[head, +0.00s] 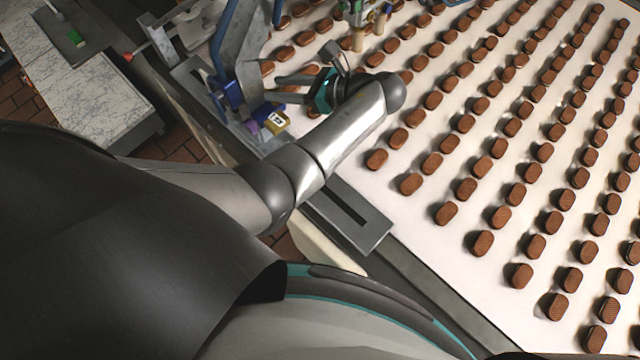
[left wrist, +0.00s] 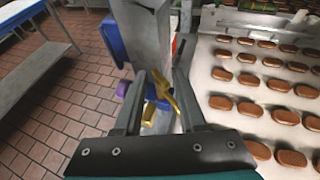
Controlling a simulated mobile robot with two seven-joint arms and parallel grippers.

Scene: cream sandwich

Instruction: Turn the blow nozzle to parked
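The blow nozzle appears to be the brass-coloured piece (left wrist: 162,92) in the left wrist view. It sits in front of a metal bracket, between the two fingers of my left gripper (left wrist: 160,78). The fingers stand apart with gaps beside the brass piece, so the gripper looks open around it. In the head view my left gripper (head: 279,88) points left toward the blue and grey fixture at the conveyor's edge. The nozzle cannot be made out clearly there. A yellow block with a dark marking (head: 277,121) sits just below the fingers. My right gripper is not in view.
A white conveyor (head: 410,215) with rows of brown biscuits lies right of the fixture. A blue and grey upright frame (head: 238,45) stands beside my left gripper. A purple part (head: 262,110) sits next to the yellow block. A marbled table (head: 90,95) stands at the left.

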